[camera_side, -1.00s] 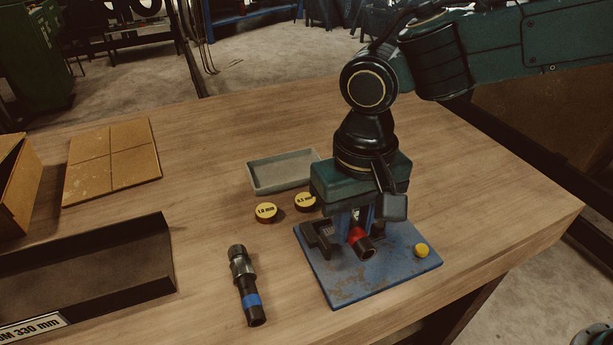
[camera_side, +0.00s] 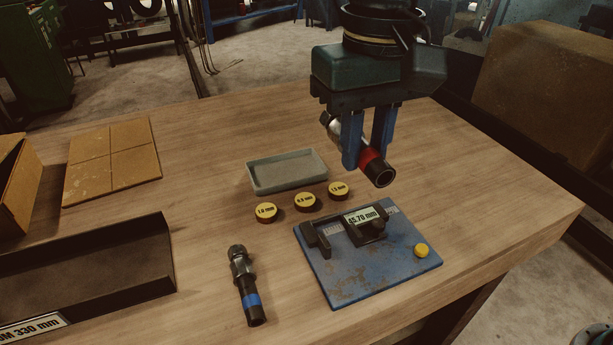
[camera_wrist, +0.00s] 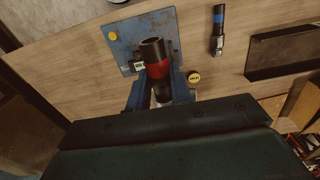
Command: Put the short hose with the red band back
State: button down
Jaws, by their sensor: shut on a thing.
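The short hose with the red band (camera_side: 371,160) is held in the air by my gripper (camera_side: 367,150), whose blue fingers are shut on it. It is tilted, its black open end towards the lower right and its metal fitting towards the upper left. In the wrist view the red-banded hose (camera_wrist: 157,68) lies between the fingers (camera_wrist: 160,90), its black end pointing away from my wrist. Below it is the blue gauge plate (camera_side: 350,280) with black jaws, a display reading about 45.70 mm (camera_side: 362,216) and a yellow button (camera_side: 421,250). The jaws hold nothing.
A blue-banded hose (camera_side: 247,287) lies on the table left of the plate. A black tray (camera_side: 100,265) and a tan divided board (camera_side: 112,160) are further left. A grey tray (camera_side: 287,172) and three yellow-topped discs (camera_side: 305,202) sit behind the plate.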

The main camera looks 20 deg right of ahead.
aim_at(295, 292)
dwell(0.4)
jog(key=a+f+n, duration=0.1)
jog(key=a+n, duration=0.4)
jog(key=a, duration=0.4)
jog(key=shift+w+d+f, duration=0.1)
jog(key=shift+d+f, duration=0.05)
jog(key=shift+f, duration=10)
jog(key=shift+f, duration=0.15)
jog(key=c, duration=1.3)
grip_release()
jog(key=shift+o, duration=0.2)
notch_tip(295, 292, up, 12)
